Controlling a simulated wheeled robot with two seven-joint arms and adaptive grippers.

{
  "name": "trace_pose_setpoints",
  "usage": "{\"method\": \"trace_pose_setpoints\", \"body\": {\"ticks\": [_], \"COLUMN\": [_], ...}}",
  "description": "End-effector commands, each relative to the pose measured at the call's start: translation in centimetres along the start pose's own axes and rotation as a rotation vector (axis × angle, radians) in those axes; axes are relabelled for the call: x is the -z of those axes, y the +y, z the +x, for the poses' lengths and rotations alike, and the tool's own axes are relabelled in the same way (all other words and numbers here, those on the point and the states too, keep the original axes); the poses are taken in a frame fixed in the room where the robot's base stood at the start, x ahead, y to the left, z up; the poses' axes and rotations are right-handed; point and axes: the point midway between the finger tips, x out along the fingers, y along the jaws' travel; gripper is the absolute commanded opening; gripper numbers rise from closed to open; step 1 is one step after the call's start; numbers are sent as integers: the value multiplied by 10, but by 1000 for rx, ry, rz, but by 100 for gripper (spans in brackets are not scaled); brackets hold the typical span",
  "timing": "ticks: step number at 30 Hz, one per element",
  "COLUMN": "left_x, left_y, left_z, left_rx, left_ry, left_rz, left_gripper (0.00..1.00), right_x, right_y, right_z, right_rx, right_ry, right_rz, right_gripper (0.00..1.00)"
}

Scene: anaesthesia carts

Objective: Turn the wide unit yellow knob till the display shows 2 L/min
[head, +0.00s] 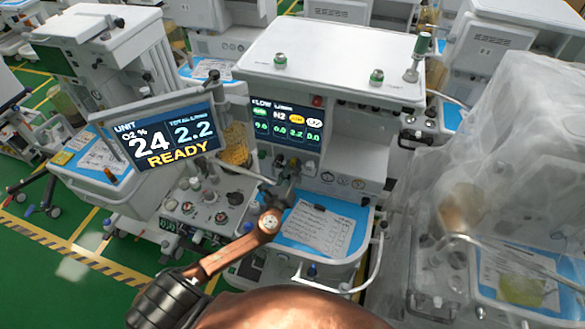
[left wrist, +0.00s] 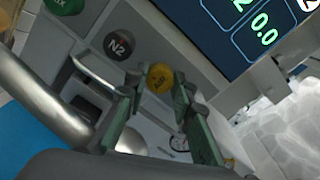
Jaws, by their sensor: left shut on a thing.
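The wide white unit (head: 330,60) stands in the centre of the head view. Its flow display (head: 287,124) has a yellow-labelled column that seems to read 2.2; the digits are small. The yellow AIR knob (left wrist: 161,74) is on the panel below the display, right of the black N2 knob (left wrist: 120,44). In the left wrist view, my left gripper (left wrist: 157,88) is shut on the yellow knob, with one green-padded finger on each side. In the head view, the left gripper (head: 275,190) is at the unit's front and hides the knob. My right gripper is not in view.
A tilted monitor (head: 165,137) reading 24, 2.2 and READY stands left of my left arm. A blue work surface (head: 345,215) with a paper sheet (head: 318,228) lies right of the gripper. A plastic-draped cart (head: 500,150) stands at right. A green knob (left wrist: 65,5) is left of N2.

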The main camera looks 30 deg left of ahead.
Motion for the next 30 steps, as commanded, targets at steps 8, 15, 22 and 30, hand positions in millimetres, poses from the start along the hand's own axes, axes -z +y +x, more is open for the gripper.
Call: {"method": "trace_pose_setpoints", "body": {"ticks": [8,15,22,30], "left_x": [0,0,2,1], "left_y": [0,0,1,1], "left_z": [0,-3,-37,-92], "left_rx": [0,0,-2,-2], "left_ry": [1,2,4,4], "left_rz": [2,2,2,1], "left_gripper": [30,30,30,30], "right_x": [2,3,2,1], "right_y": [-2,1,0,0], "right_z": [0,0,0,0], "right_rx": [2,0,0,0], "right_ry": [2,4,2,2], "right_rz": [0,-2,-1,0], "right_gripper": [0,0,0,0]}}
